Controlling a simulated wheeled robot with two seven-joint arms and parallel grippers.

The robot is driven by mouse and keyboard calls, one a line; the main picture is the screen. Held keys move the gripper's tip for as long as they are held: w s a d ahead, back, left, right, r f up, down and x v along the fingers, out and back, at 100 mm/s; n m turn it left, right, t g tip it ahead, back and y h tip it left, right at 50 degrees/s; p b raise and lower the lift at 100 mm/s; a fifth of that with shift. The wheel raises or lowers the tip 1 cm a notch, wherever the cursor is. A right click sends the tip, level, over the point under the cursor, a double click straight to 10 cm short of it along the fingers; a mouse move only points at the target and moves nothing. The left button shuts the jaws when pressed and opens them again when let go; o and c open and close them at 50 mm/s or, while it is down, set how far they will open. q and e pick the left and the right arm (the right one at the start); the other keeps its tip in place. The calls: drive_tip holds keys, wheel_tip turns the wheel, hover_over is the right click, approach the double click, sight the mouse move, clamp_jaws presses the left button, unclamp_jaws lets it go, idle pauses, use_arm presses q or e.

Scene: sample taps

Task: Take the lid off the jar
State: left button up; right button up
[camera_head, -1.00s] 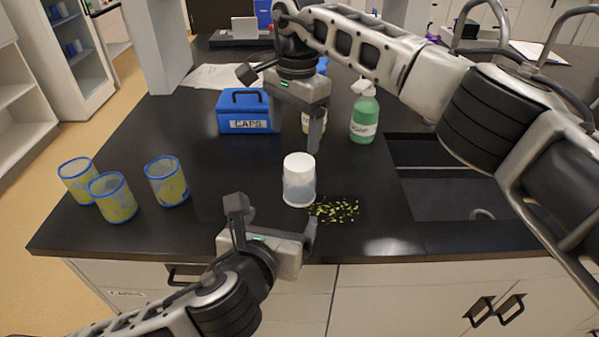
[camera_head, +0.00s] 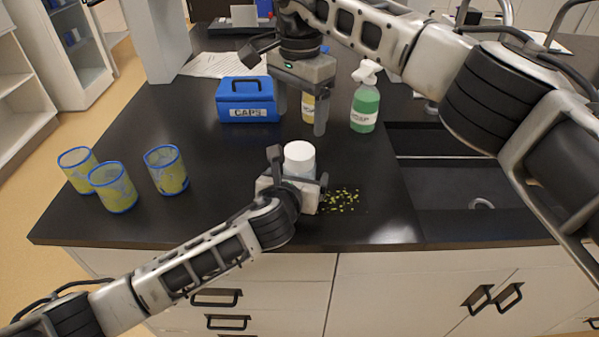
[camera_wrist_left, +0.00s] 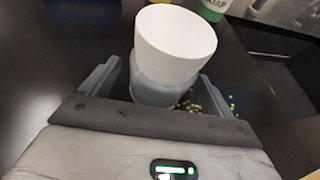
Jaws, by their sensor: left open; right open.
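The jar (camera_head: 303,172) stands upright on the black counter with a white lid (camera_head: 299,155) on top. In the left wrist view the lid (camera_wrist_left: 175,42) is large and seated on the translucent jar body (camera_wrist_left: 155,92). My left gripper (camera_head: 299,168) is open, with its fingers on either side of the jar's body, below the lid; I cannot tell whether they touch it. My left wrist hides the jar's lower part in the head view.
Three blue-rimmed cups (camera_head: 112,187) with yellowish sides stand at the left. A green spray bottle (camera_head: 364,105) and a partly hidden yellowish bottle (camera_head: 308,106) stand behind the jar. Small yellow-green bits (camera_head: 343,200) lie right of it. A sink (camera_head: 465,185) is at the right.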

use_arm(q)
drive_tip(key=shift+w+d+f, duration=0.1)
drive_tip(key=shift+w+f, duration=0.1)
drive_tip(key=shift+w, duration=0.25)
